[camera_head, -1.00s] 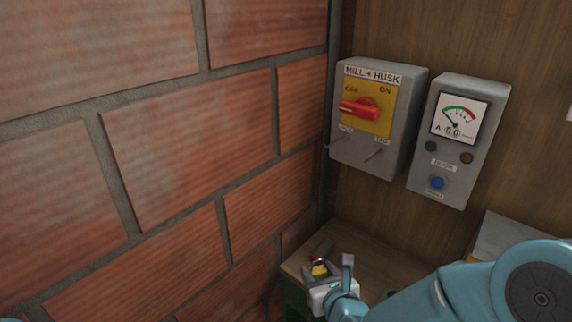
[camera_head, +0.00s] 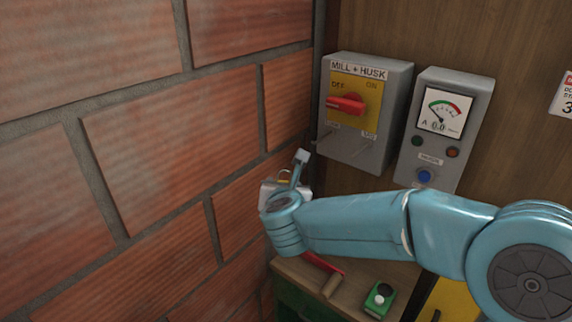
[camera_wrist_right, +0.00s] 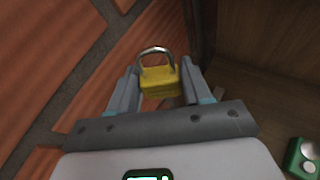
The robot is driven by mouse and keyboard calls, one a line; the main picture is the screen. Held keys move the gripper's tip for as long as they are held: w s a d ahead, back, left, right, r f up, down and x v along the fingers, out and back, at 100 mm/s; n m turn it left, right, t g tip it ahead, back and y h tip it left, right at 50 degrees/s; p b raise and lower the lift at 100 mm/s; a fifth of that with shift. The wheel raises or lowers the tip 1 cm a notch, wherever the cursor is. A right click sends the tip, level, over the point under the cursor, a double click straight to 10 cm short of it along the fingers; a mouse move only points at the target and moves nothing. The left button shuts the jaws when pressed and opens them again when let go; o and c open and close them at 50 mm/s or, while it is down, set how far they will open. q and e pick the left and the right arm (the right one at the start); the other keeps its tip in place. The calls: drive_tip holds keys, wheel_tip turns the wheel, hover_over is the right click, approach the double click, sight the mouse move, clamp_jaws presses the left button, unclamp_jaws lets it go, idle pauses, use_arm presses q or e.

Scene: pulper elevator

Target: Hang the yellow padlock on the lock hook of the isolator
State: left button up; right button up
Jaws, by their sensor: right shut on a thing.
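The isolator (camera_head: 352,150) is a grey box labelled MILL + HUSK on the wood panel, with a red handle (camera_head: 346,104) on a yellow plate, the handle pointing left towards OFF. Two thin metal hooks stick out below the plate, the left one (camera_head: 325,137) by a small label that I cannot read. My right gripper (camera_head: 292,178) is below and left of the isolator, near the brick wall. In the right wrist view it is shut on the yellow padlock (camera_wrist_right: 159,82), body between the fingers, shackle up. In the head view the padlock is mostly hidden. My left gripper is not in view.
A grey meter box (camera_head: 430,150) with a blue button hangs right of the isolator. The brick wall (camera_head: 170,140) stands close on the left. A bench below holds a red-handled tool (camera_head: 322,264) and a green button box (camera_head: 379,300), also in the right wrist view (camera_wrist_right: 304,158).

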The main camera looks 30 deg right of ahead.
drive_tip(key=r, duration=0.2)
drive_tip(key=r+m, duration=0.1)
drive_tip(key=d+r+m+h, duration=0.1)
drive_tip(key=r, duration=0.1)
drive_tip(key=shift+s+r+g, duration=0.25)
drive_tip(key=shift+r+g, duration=0.05)
drive_tip(key=shift+r, duration=0.05)
drive_tip(key=shift+s+d+r, duration=0.1)
drive_tip(key=shift+r, duration=0.05)
drive_tip(key=w+d+f, duration=0.2)
drive_tip(key=w+d, duration=0.1)
drive_tip(key=d, duration=0.5)
drive_tip(key=shift+w+d, duration=0.2)
drive_tip(key=shift+w, duration=0.2)
drive_tip(key=shift+s, duration=0.1)
